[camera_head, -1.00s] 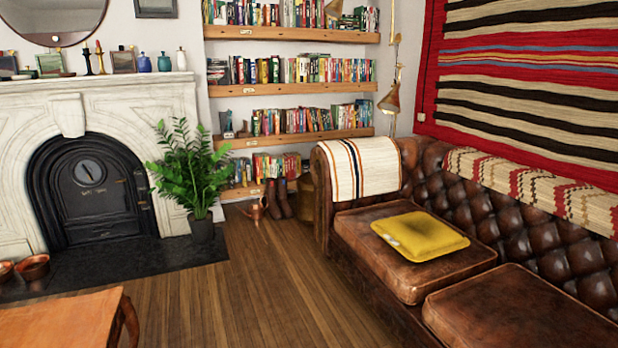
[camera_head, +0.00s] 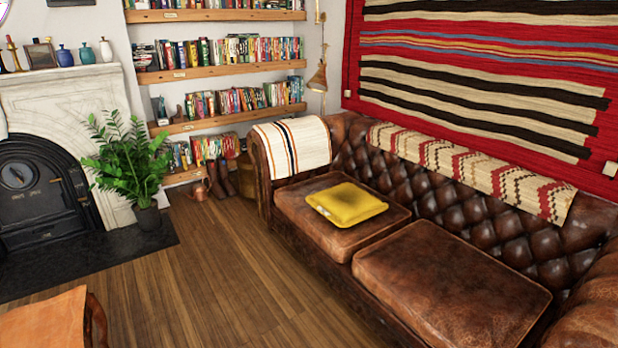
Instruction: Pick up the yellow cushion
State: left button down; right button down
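The yellow cushion (camera_head: 346,204) lies flat on the far seat pad of the brown leather sofa (camera_head: 450,283). It is square and rests near the sofa's far arm, apart from the striped cloth draped there. Nothing covers it. Neither of my grippers shows in the head view.
A wooden table (camera_head: 45,322) stands at the lower left. The wooden floor (camera_head: 215,275) between it and the sofa is clear. A potted plant (camera_head: 128,170) stands by the fireplace (camera_head: 45,185). A copper watering can (camera_head: 199,190) and boots (camera_head: 221,179) stand below the bookshelves.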

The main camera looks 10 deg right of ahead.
aim_at(346, 205)
jog(key=i+j, duration=0.1)
jog(key=i, duration=0.7)
jog(key=i+j, duration=0.15)
jog(key=i, duration=0.7)
jog(key=i+j, duration=0.1)
jog(key=i, duration=0.7)
